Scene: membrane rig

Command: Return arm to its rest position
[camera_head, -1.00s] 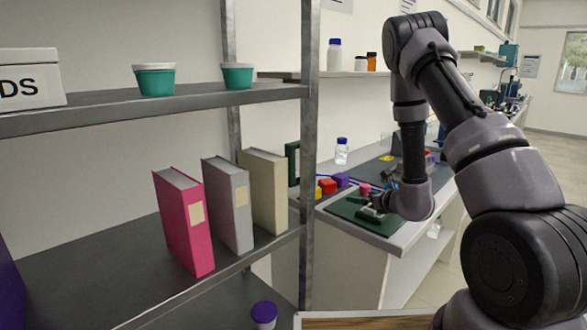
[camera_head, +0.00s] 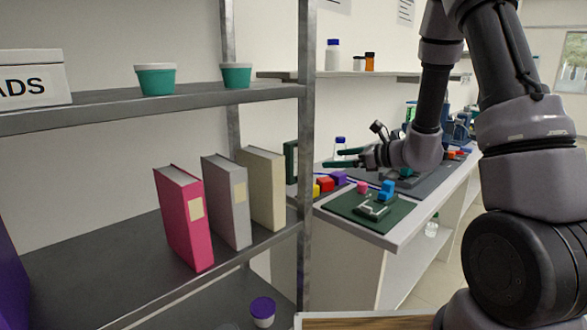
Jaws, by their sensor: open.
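My arm (camera_head: 510,100) reaches up on the right side of the head view and bends down toward the lab bench. My gripper (camera_head: 345,158) is at its end, pointing left above the bench, with its dark green fingers apart and nothing visible between them. Below it, a dark green mat (camera_head: 395,214) lies on the bench's near corner. A small grey and white device (camera_head: 373,206) sits on the mat, clear of the gripper. A blue piece (camera_head: 387,190) stands at the mat's far side.
A metal shelf (camera_head: 150,108) fills the left, holding teal tubs, a pink binder (camera_head: 186,220), a grey one and a beige one. Its upright post (camera_head: 308,150) stands left of the gripper. Coloured blocks (camera_head: 325,184) and a blue-capped bottle (camera_head: 341,146) are near the gripper. A wall shelf holds bottles.

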